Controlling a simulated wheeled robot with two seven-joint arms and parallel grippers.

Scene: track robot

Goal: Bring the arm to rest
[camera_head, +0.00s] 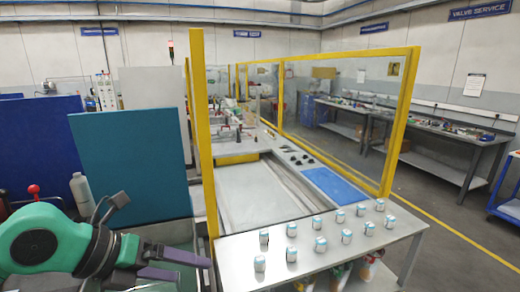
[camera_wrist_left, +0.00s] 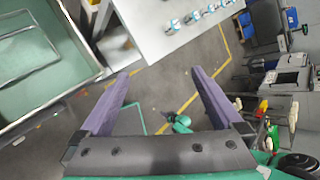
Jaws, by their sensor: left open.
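My left arm comes in from the lower left in the head view, green with a dark wrist. Its left gripper (camera_head: 185,268) has purple fingers and is open with nothing between them. It is held left of the metal table's front corner. In the left wrist view the left gripper (camera_wrist_left: 160,90) shows its two fingers spread wide, with the floor seen between them. My right gripper is not in the head view.
A metal table (camera_head: 385,248) carries several small white-and-blue cylinders (camera_head: 320,243). A yellow post (camera_head: 203,140) rises beside my gripper. Teal (camera_head: 130,160) and blue panels (camera_head: 40,145) stand at the left.

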